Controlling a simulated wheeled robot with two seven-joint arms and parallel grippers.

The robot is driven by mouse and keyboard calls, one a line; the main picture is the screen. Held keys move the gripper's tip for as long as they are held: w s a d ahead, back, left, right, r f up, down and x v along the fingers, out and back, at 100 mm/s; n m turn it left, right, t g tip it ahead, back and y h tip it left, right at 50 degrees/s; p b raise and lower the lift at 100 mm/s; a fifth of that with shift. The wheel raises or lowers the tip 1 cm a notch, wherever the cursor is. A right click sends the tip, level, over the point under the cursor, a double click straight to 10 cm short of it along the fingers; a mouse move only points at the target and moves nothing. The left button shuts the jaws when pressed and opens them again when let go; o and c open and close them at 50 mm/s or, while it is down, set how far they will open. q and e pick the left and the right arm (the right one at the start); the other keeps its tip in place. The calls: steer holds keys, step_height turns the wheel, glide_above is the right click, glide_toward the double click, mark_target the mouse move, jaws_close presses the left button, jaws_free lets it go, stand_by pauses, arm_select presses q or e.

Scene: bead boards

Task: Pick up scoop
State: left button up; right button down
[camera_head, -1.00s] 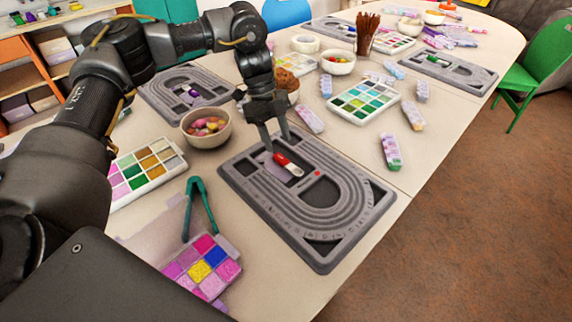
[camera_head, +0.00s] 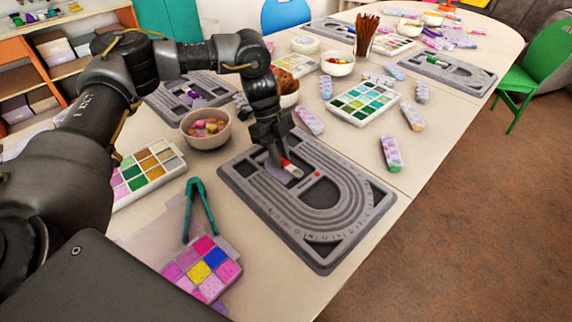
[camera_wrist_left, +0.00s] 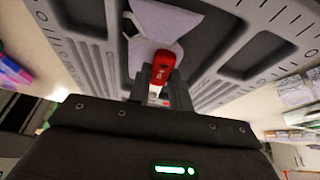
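The scoop (camera_head: 292,169), a small tool with a red part and a whitish part, lies on the grey bead board (camera_head: 232,187) in its upper recess. My left gripper (camera_head: 281,160) points down over it with its fingertips at board level. In the left wrist view, the scoop's red part (camera_wrist_left: 163,66) shows between the two fingers (camera_wrist_left: 161,88), which close in on its sides. The fingers partly hide it, and it appears still down at the board. A pale lavender piece (camera_wrist_left: 165,24) lies beside it. My right gripper is out of view.
A bowl of colourful pieces (camera_head: 206,129) stands left of the board. A teal tweezer-like tool (camera_head: 189,208) and bead boxes (camera_head: 203,266) lie nearer to me. A tray of green and blue beads (camera_head: 363,102) and several small bead cases stand beyond. The table's right edge runs near the board.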

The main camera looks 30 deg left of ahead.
arm_select(q)
jaws_close()
steer(key=shift+r, duration=0.1)
